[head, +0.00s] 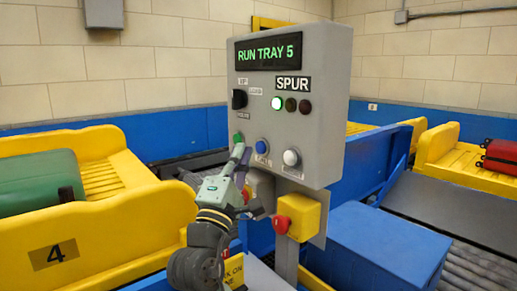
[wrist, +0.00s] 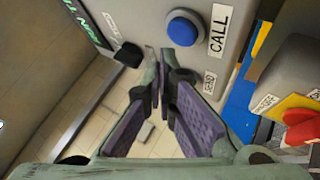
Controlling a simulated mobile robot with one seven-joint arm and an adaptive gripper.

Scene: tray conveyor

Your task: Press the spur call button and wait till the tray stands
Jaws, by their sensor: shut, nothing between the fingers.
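The grey control panel (head: 325,100) stands in the middle of the head view. Its display (head: 268,52) reads RUN TRAY 5. Beside the SPUR label, a green lamp (head: 277,103) is lit and two lamps are dark. The blue button (head: 262,147) carries the CALL label in the wrist view (wrist: 184,27). My gripper (head: 242,154) is shut and empty at the panel's lower left. In the wrist view its fingertips (wrist: 166,58) are beside the blue button, apart from it in the picture, near the SEND label. They hide the place above that label.
A green button (head: 238,137), a white button (head: 291,157) and a black selector (head: 239,99) are on the panel. A red stop button (head: 281,224) on a yellow box sits below. Yellow tray 4 (head: 130,230) holds a green suitcase (head: 40,182); a red suitcase (head: 499,156) lies right.

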